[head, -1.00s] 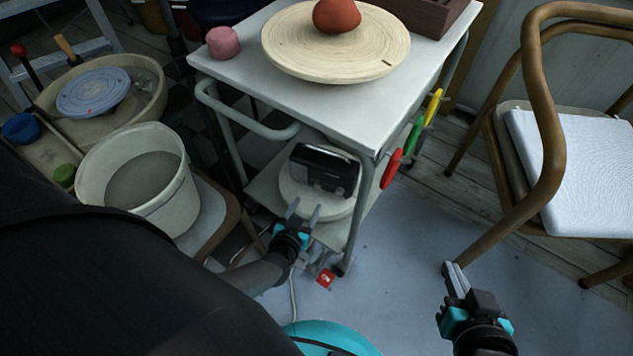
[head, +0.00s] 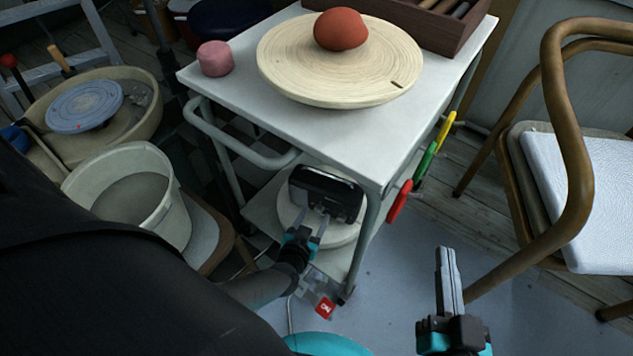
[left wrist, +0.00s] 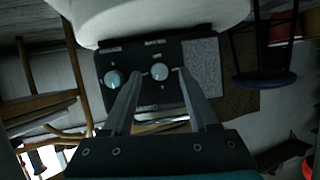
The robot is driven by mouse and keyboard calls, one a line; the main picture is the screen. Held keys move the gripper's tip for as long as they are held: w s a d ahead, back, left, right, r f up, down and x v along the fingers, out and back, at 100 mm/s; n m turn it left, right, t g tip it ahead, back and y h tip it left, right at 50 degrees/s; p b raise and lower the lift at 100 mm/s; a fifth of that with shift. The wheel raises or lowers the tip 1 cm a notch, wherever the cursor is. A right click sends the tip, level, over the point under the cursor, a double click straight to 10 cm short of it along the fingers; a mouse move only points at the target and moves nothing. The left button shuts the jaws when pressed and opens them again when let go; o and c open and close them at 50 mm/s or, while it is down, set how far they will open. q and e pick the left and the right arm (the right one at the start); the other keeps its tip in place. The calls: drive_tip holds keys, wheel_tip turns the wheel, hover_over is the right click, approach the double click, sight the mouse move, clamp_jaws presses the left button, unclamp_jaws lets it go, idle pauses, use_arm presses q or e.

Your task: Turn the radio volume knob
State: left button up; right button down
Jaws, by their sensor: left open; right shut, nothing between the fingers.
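The black radio (head: 343,204) stands on a round pale disc on the lower shelf of a white trolley. In the left wrist view the radio (left wrist: 145,100) appears upside down, with a speaker grille and two pale teal knobs. One knob (left wrist: 159,71) lies between my left fingertips in that picture; contact is not clear. The other knob (left wrist: 112,79) is left of the fingers. The labels are too small to read. My left gripper (head: 311,222) is open in front of the radio's face. My right gripper (head: 447,252) is shut and empty, right of the trolley.
The trolley top (head: 240,100) overhangs the radio, and its front leg (head: 366,245) stands right of it. A clay ball (head: 341,29) sits on a round board above. A bucket (head: 125,195) is at left, a chair (head: 570,150) at right.

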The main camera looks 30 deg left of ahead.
use_arm(q)
drive_tip(key=shift+w+f, duration=0.15)
drive_tip(key=shift+w, duration=0.2)
clamp_jaws()
idle(0.5)
drive_tip(key=shift+a, duration=0.1)
